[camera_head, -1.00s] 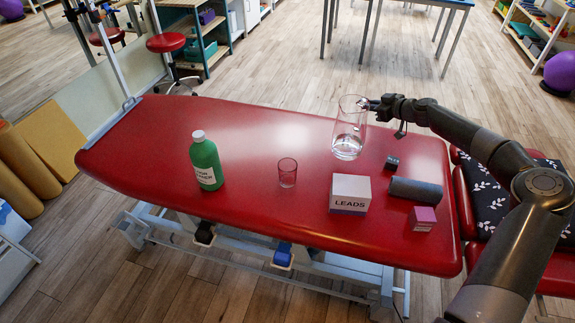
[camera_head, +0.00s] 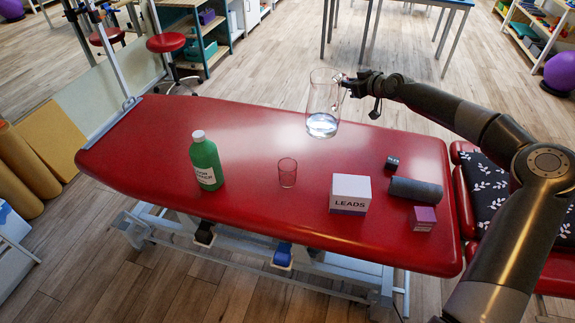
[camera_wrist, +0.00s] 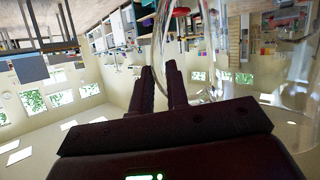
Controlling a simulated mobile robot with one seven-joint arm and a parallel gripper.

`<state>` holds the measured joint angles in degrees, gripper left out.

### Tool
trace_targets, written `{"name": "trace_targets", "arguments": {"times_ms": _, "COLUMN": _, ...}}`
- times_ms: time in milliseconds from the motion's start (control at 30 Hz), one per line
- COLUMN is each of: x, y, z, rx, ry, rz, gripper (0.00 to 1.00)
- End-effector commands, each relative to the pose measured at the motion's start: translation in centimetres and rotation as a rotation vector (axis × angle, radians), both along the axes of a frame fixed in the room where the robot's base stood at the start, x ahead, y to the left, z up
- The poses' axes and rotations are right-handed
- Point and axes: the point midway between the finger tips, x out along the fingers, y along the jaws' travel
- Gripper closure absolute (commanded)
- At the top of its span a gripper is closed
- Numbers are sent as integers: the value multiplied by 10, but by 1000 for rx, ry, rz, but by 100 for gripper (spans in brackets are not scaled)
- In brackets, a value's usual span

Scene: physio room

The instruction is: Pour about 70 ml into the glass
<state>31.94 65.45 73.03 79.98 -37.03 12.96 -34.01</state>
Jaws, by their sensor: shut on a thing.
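A clear pitcher (camera_head: 323,100) with a little clear liquid at its bottom hangs above the red treatment table, nearly upright. My gripper (camera_head: 352,84) is shut on its handle, at the pitcher's right side. In the wrist view, my gripper's fingers (camera_wrist: 164,88) reach toward the pitcher's transparent wall (camera_wrist: 215,70). The glass (camera_head: 287,173), a small reddish see-through tumbler, stands upright on the table, below and left of the pitcher. It looks empty.
On the red table (camera_head: 262,133), a green bottle (camera_head: 206,160) stands left of the glass. A white LEADS box (camera_head: 350,193), dark roller (camera_head: 415,191), small dark block (camera_head: 392,163) and pink-purple box (camera_head: 422,219) lie to its right. The table's back left is clear.

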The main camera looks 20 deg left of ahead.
Motion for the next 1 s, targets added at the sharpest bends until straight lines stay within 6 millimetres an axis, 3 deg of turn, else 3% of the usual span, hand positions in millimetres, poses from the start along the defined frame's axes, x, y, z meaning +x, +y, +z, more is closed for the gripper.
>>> {"name": "trace_targets", "arguments": {"times_ms": 100, "x": -2, "y": 5, "z": 7, "rx": 5, "ry": 1, "rz": -1, "gripper": 100}}
{"name": "trace_targets", "arguments": {"times_ms": 333, "x": -2, "y": 4, "z": -24, "rx": 7, "ry": 3, "rz": -2, "gripper": 100}}
{"name": "trace_targets", "arguments": {"times_ms": 733, "x": -2, "y": 4, "z": -109, "rx": 10, "ry": 8, "rz": -2, "gripper": 100}}
{"name": "trace_targets", "arguments": {"times_ms": 1000, "x": -1, "y": 4, "z": -134, "rx": 9, "ry": 6, "rz": -2, "gripper": 100}}
